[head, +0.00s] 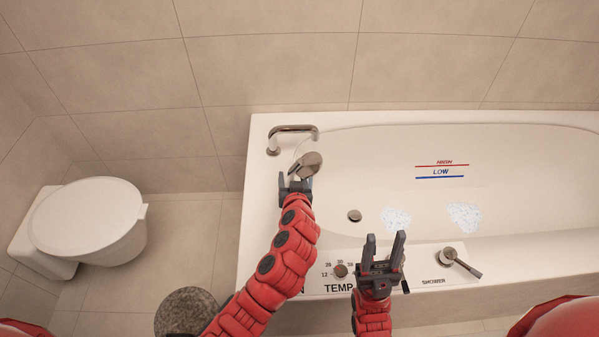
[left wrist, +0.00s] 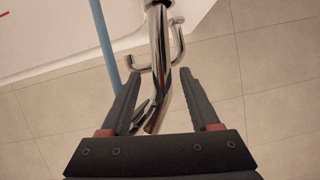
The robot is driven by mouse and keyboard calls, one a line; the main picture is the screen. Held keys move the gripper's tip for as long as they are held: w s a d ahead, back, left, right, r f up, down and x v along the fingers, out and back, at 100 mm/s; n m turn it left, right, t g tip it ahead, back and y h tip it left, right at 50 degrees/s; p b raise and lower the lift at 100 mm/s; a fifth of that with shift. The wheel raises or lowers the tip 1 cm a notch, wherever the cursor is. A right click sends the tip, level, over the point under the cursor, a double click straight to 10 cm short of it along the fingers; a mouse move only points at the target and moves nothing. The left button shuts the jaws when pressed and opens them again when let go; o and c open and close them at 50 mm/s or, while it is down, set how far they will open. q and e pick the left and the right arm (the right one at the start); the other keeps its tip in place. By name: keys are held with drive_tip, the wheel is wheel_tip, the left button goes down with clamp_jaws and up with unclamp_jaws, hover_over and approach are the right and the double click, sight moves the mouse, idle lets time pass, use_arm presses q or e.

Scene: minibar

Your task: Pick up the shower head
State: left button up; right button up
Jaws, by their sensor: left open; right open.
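The chrome shower head (head: 309,164) is at the left end of the bathtub in the head view, just beyond my left gripper (head: 296,181). In the left wrist view, a chrome shower handle (left wrist: 161,50) runs between the two spread fingers of my left gripper (left wrist: 159,78). I see gaps on both sides of it, so the fingers appear around it without closing on it. My right gripper (head: 385,240) is open and empty above the tub's front rim, fingers pointing to the back.
The white bathtub (head: 262,215) has a curved chrome spout (head: 291,129) behind the shower head. A temperature knob (head: 340,270) and a shower lever (head: 449,255) sit on the front rim. A toilet (head: 88,215) stands at the left. A round grey object (head: 184,308) is on the floor.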

use_arm(q)
drive_tip(key=x, duration=0.4)
drive_tip(key=shift+w+a+f, duration=0.15)
drive_tip(key=shift+w+f, duration=0.15)
drive_tip(key=shift+f, duration=0.05)
clamp_jaws()
